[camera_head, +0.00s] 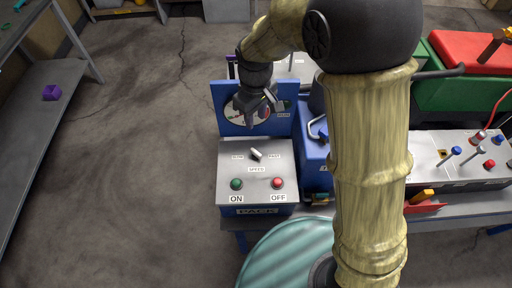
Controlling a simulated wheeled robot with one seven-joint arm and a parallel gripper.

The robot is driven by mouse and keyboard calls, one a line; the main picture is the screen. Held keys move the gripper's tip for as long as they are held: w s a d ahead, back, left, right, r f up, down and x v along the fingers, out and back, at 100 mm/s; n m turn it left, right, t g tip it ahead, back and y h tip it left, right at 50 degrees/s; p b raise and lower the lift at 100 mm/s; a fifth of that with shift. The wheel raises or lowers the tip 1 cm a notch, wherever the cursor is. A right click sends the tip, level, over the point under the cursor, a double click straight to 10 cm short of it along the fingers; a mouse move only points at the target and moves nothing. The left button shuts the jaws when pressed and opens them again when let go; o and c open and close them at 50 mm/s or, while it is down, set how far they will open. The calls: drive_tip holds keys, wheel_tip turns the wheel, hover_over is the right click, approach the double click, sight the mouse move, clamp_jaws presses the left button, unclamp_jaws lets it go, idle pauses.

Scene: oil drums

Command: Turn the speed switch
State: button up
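The speed switch (256,154) is a small pale lever on the grey top of a blue control box (228,176). It sits between the labels SLOW on the left and FAST on the right, above the word SPEED. The lever leans toward the upper left. My gripper (258,112) is above and behind the switch, in front of the box's blue upright back panel (222,106), and looks apart from the switch. Its dark fingers appear spread with nothing between them. My arm comes in from the right and hides part of the bench.
A green ON button (236,184) and a red OFF button (277,183) sit below the switch. A blue case (314,165) stands close on the right. A second panel with levers (430,146) lies farther right. The floor on the left is open.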

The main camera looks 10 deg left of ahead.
sight(256, 152)
drive_tip(key=shift+f, duration=0.15)
wheel_tip(256, 152, down, 17)
drive_tip(key=p, duration=0.2)
drive_tip(key=shift+d+f+p, duration=0.1)
drive_tip(key=shift+p, duration=0.25)
idle(0.3)
clamp_jaws()
